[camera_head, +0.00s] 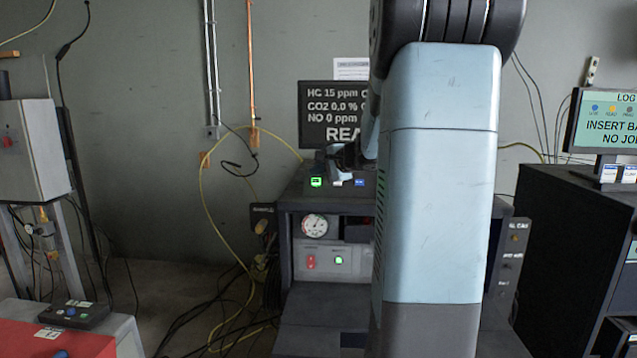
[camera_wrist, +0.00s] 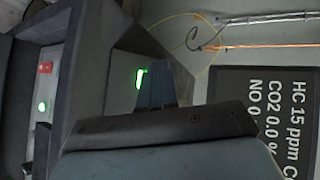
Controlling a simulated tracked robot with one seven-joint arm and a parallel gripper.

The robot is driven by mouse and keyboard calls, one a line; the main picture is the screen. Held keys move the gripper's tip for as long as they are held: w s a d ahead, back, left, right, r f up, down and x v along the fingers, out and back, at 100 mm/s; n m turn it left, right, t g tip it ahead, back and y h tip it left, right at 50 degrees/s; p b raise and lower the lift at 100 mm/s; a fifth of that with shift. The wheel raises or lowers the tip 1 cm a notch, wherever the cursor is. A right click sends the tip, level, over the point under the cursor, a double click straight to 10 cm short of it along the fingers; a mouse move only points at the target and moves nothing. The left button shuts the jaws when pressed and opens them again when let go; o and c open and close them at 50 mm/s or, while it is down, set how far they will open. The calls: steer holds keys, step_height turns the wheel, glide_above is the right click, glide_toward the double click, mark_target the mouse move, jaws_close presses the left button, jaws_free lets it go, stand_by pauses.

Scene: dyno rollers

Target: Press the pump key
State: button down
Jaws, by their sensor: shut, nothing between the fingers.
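A row of small keys sits on top of the dark analyser cabinet (camera_head: 300,192): a green-lit key (camera_head: 316,182), a white key (camera_head: 337,183) and a blue key (camera_head: 360,182). Their labels are too small to read, so I cannot tell which is the pump key. My gripper (camera_head: 334,166) is shut and empty, close above or behind the keys; contact cannot be made out. In the wrist view my gripper's fingers (camera_wrist: 160,82) are together beside the green-lit key (camera_wrist: 140,78) and hide the surface behind them.
A dark screen (camera_head: 330,115) showing HC, CO2 and NO values is behind the cabinet. The cabinet front has a gauge (camera_head: 314,225), a red switch (camera_head: 311,262) and a green light (camera_head: 339,260). My arm hides the cabinet's right part. Cables hang at left.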

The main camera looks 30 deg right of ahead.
steer(key=shift+s+a+r, duration=0.35)
steer(key=shift+s+r, duration=0.2)
steer(key=shift+r, duration=0.25)
steer(key=shift+s+a+r, duration=0.35)
steer(key=shift+s+r, duration=0.2)
steer(key=shift+r, duration=0.2)
